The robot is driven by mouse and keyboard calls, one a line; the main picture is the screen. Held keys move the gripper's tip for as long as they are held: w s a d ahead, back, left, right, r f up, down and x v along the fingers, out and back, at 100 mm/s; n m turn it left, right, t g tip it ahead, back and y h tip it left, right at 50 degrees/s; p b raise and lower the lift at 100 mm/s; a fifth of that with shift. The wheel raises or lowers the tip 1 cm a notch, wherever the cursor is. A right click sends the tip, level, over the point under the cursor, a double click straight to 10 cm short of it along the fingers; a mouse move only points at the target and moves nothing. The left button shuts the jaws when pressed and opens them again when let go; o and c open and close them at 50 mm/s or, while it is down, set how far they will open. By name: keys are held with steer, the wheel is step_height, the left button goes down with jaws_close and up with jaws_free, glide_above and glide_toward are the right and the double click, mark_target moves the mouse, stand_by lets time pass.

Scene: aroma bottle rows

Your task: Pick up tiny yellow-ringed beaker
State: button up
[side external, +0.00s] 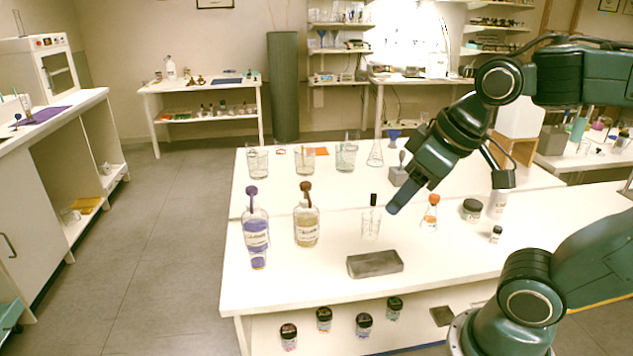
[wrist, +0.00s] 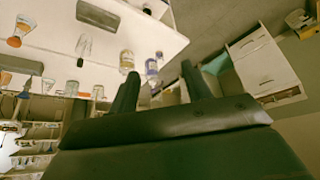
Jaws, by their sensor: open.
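A small shape beside that bottle in the wrist view (wrist: 160,58) may be the same vessel.
An amber-filled bottle (side external: 306,228) stands right of the purple one. A grey metal tray (side external: 375,263) lies near the front edge. Beakers (side external: 258,163) line the back. An orange flask (side external: 430,214) and a dark-lidded jar (side external: 471,210) stand right.

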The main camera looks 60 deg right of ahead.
steer(key=w+d+f+n, duration=0.1)
steer(key=w+f, duration=0.1)
steer(key=w, duration=0.8)
steer(key=w+d+f+n, duration=0.1)
steer(key=w+f, duration=0.1)
steer(key=w, duration=0.8)
steer(key=w+d+f+n+y, duration=0.1)
steer(key=w+d+f, duration=0.1)
steer(key=w+f, duration=0.5)
steer(key=w+d+f+n+g, duration=0.1)
steer(key=w+d+f, duration=0.1)
steer(key=w+f, duration=0.5)
step_height(320, 180, down, 4)
steer(key=shift+w+f+y, duration=0.1)
steer(key=shift+w+y, duration=0.25)
steer(key=shift+y, duration=0.05)
steer(key=shift+f, duration=0.1)
glide_above(258, 258)
steer(key=d, duration=0.2)
steer(key=shift+s+d+f, duration=0.1)
steer(key=shift+s+f, duration=0.05)
steer(key=shift+f, duration=1.8)
steer(key=shift+s+f, duration=0.15)
steer(key=shift+f, duration=1.75)
steer(key=shift+g, duration=0.3)
